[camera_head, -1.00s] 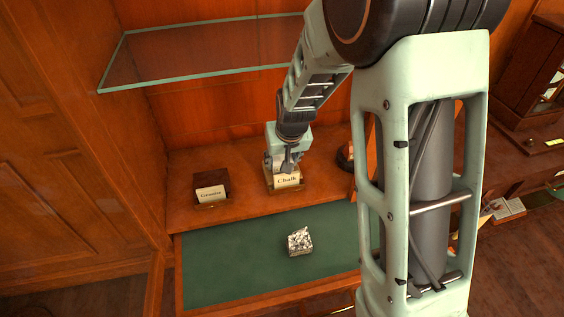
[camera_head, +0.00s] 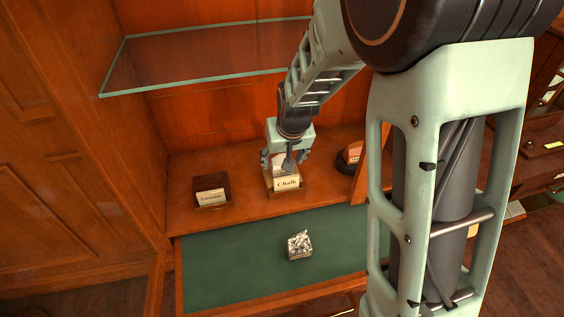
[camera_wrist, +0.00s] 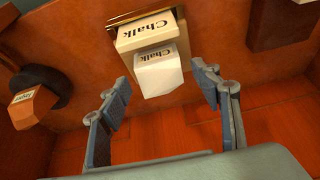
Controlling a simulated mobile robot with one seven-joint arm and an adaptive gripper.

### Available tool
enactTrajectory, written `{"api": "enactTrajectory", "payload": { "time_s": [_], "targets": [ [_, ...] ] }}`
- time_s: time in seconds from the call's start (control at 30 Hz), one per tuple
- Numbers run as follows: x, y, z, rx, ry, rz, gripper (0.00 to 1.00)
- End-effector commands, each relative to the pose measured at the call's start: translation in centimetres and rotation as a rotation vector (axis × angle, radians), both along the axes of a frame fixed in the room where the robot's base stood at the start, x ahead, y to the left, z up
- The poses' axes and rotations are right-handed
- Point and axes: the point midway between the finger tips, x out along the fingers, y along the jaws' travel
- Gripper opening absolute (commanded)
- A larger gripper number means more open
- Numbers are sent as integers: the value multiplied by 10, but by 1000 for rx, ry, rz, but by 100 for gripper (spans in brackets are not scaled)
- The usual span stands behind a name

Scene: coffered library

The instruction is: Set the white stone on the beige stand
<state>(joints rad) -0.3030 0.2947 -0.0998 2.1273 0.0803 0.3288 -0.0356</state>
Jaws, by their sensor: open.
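The white stone (camera_wrist: 158,72), marked "Chalk", appears to rest on the beige stand (camera_wrist: 145,34), whose front label also reads "Chalk". My gripper (camera_wrist: 164,84) is open, with one finger on each side of the stone and visible gaps to it. In the head view, my gripper (camera_head: 286,160) hangs just above the beige stand (camera_head: 287,184) on the wooden ledge. The stone (camera_head: 278,159) is partly hidden behind my fingers there.
A dark brown labelled stand (camera_head: 211,190) is to the left on the ledge. A dark round stand (camera_head: 349,157) holding a labelled piece is to the right. A speckled black-and-white block (camera_head: 300,245) lies on the green mat (camera_head: 235,265). A glass shelf (camera_head: 205,62) overhangs at back left.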

Motion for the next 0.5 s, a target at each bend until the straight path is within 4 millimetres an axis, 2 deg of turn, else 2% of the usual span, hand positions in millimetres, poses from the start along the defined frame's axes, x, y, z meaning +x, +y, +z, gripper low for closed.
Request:
{"api": "enactTrajectory", "payload": {
  "time_s": [0.03, 0.2, 0.5],
  "targets": [
    [-3, 0, 13, 2, -6, 0, 58],
    [-15, -3, 44, 2, -6, 0, 58],
    [-30, -6, 77, 0, -2, 0, 58]
  ]
}}
